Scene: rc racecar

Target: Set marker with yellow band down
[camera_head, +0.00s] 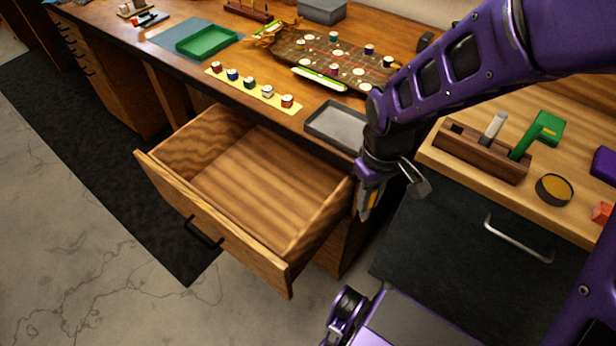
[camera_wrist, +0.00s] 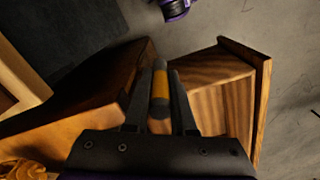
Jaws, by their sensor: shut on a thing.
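The marker with the yellow band (camera_wrist: 160,86) is between the two fingers of my gripper (camera_wrist: 161,76) in the wrist view. In the head view my gripper (camera_head: 366,206) hangs at the right side of the open, empty wooden drawer (camera_head: 262,185), below the counter edge. A yellow-orange strip of the marker (camera_head: 373,199) shows at its fingers. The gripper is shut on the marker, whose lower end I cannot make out. A shallow grey tray (camera_head: 335,126) lies on the counter just behind, partly hidden by my arm.
A yellow strip (camera_head: 240,88) with several small pots lies along the counter's front edge. A green tray (camera_head: 208,40) and a patterned board (camera_head: 335,58) are farther back. At right, a lower wooden top carries a brown block (camera_head: 480,150) and a round tin (camera_head: 554,189).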

